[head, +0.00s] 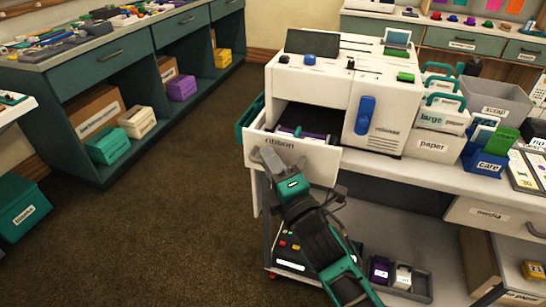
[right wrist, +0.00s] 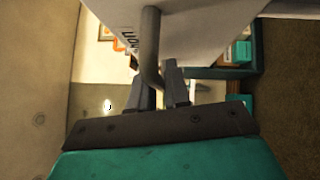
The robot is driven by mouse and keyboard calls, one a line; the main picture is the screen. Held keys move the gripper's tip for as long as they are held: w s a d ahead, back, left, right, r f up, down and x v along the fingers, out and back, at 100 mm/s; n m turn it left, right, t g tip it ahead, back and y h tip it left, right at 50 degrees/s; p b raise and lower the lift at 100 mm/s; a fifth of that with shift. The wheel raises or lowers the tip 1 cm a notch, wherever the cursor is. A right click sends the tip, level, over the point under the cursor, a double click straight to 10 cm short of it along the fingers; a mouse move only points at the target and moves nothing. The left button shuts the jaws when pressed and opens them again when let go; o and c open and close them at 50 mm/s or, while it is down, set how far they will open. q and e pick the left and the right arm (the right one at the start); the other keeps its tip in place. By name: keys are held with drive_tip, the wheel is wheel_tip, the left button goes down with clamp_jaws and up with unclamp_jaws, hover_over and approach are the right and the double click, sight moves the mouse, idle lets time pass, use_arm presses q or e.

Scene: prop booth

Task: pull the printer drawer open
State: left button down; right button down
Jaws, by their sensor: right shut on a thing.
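The white printer (head: 390,95) stands on a light counter, with a blue handle (head: 365,115) on its front. Its drawer, marked "ribbon" (head: 315,160), is pulled out at the lower left, and a dark inside with a purple and green item (head: 300,133) shows. My right gripper (head: 283,163) is at the drawer's front. In the right wrist view the fingers (right wrist: 159,90) are shut on the grey bar handle (right wrist: 151,45) of the drawer front (right wrist: 195,25). In the head view the gripper hides most of the handle. My left gripper is not in view.
Right of the printer stand a paper bin (head: 432,148), a scrap bin (head: 500,105) and a blue holder (head: 487,163). A low shelf with a grey tray (head: 418,285) is below. Dark carpet (head: 165,215) is free to the left.

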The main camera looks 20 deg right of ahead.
drive_tip(key=c, duration=1.2)
unclamp_jaws()
drive_tip(key=v, duration=1.3)
drive_tip(key=shift+b, duration=0.4)
drive_tip(key=shift+w, duration=0.1)
